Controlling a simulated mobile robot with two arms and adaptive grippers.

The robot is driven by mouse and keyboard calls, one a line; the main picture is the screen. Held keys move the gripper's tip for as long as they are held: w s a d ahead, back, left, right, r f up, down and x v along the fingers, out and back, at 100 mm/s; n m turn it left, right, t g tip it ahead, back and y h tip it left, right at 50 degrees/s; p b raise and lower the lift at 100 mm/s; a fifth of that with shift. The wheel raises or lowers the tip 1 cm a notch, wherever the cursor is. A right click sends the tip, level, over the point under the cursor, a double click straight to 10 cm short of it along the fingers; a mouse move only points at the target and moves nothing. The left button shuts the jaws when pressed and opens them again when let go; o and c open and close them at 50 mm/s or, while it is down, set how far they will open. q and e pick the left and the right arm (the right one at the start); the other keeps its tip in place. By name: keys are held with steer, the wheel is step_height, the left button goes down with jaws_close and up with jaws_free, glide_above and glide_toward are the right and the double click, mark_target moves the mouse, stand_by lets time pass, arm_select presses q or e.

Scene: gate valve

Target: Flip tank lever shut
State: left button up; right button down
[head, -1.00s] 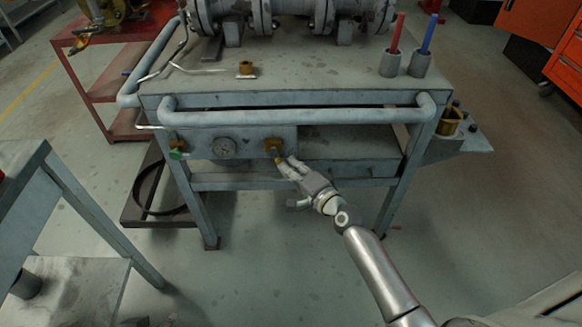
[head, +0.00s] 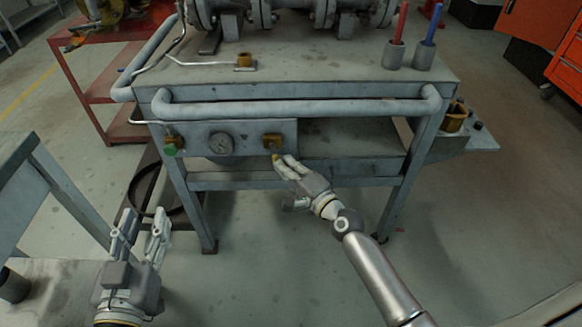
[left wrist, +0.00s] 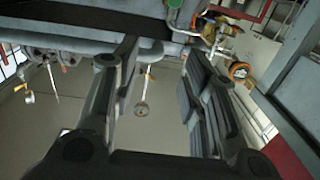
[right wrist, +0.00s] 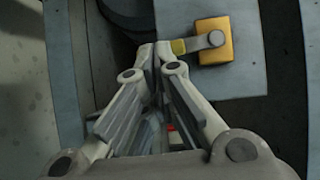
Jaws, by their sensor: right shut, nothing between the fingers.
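A brass valve block (head: 272,141) sits on the front panel of the grey bench, and a short lever with a yellow tip hangs down from it. In the right wrist view the block (right wrist: 213,42) carries the grey lever (right wrist: 205,42), whose yellow end lies right beside my fingertips. My right gripper (head: 280,160) is shut and empty with its tips at the lever end; I cannot tell whether they touch. It also shows in the right wrist view (right wrist: 160,55). My left gripper (head: 143,220) is open and empty, low at the left, away from the bench.
A round gauge (head: 220,144) and a green-knobbed valve (head: 172,147) are left of the block on the panel. A pipe rail (head: 300,110) runs above the panel. Red and blue handles stand in cups at the tabletop's right. Another grey table (head: 35,185) is at left.

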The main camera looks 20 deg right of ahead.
arm_select(q)
step_height(320, 180, up, 9)
steer(key=s+t+h+b, duration=0.1)
steer(key=t+h+b, duration=0.1)
steer(key=t, duration=0.3)
steer(key=shift+s+d+t, duration=0.3)
steer(key=shift+s+d, duration=0.1)
arm_select(e)
steer(key=shift+a+f+m+t, duration=0.1)
steer(key=shift+a+m+t, duration=0.2)
steer(key=shift+m, duration=0.2)
